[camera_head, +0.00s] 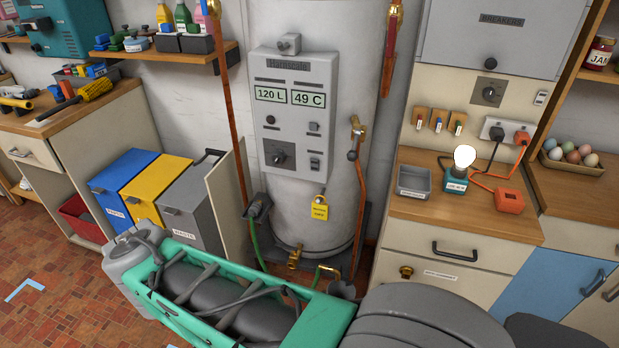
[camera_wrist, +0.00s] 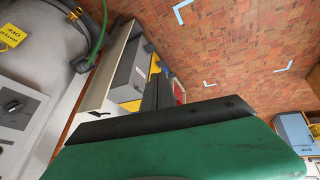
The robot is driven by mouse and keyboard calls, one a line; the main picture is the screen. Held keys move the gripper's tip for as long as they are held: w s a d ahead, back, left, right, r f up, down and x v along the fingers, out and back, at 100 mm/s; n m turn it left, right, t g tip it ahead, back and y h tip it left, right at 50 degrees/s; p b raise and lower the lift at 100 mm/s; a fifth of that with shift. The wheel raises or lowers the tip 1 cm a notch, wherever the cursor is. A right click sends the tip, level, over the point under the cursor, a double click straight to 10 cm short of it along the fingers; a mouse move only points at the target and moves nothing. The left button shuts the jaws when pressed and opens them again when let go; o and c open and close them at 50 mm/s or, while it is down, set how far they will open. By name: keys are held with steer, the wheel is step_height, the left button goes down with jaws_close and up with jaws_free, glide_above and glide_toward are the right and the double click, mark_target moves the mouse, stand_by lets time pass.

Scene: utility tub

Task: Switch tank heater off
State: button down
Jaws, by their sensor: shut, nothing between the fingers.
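The tank heater (camera_head: 350,205) is a tall pale cylinder at the centre of the head view. Its grey control panel (camera_head: 293,85) reads "120 L" and "49 C". The panel carries a dark rotary knob (camera_head: 279,155), a rocker switch (camera_head: 315,163), a smaller switch (camera_head: 314,127) and a dark round lamp or button (camera_head: 270,119). In the wrist view, part of the panel (camera_wrist: 12,135) with its knob (camera_wrist: 12,104) shows at the left edge. My gripper (camera_wrist: 158,88) is shut and empty, pointing past the bins toward the floor, apart from the panel. I cannot tell the switch positions.
A copper pipe (camera_head: 232,120) runs left of the panel, and another pipe with a valve (camera_head: 358,140) is at its right. A yellow tag (camera_head: 320,209) hangs below. Blue, yellow and grey bins (camera_head: 195,205) stand left. A lit bulb (camera_head: 464,157) is on the right counter.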

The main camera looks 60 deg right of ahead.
mark_target(314, 163)
steer(key=s+d+f+h+b, duration=0.1)
steer(key=d+f+h+b, duration=0.25)
steer(key=d, duration=0.65)
steer(key=s+d+f+h+b, duration=0.1)
steer(key=d+f+h+b, duration=0.25)
steer(key=d, duration=0.75)
steer(key=s+d+r+n+g+h+b, duration=0.2)
steer(key=s+d+r+n+h+b, duration=0.1)
steer(key=s+d+h, duration=0.6)
steer(key=s+d+r+b, duration=0.1)
steer(key=s+d+b, duration=0.1)
steer(key=d, duration=0.1)
steer(key=shift+r, duration=0.35)
steer(key=shift+d, duration=0.15)
steer(key=x, duration=1.4)
steer(key=shift+s+r, duration=0.1)
steer(key=shift+r, duration=0.1)
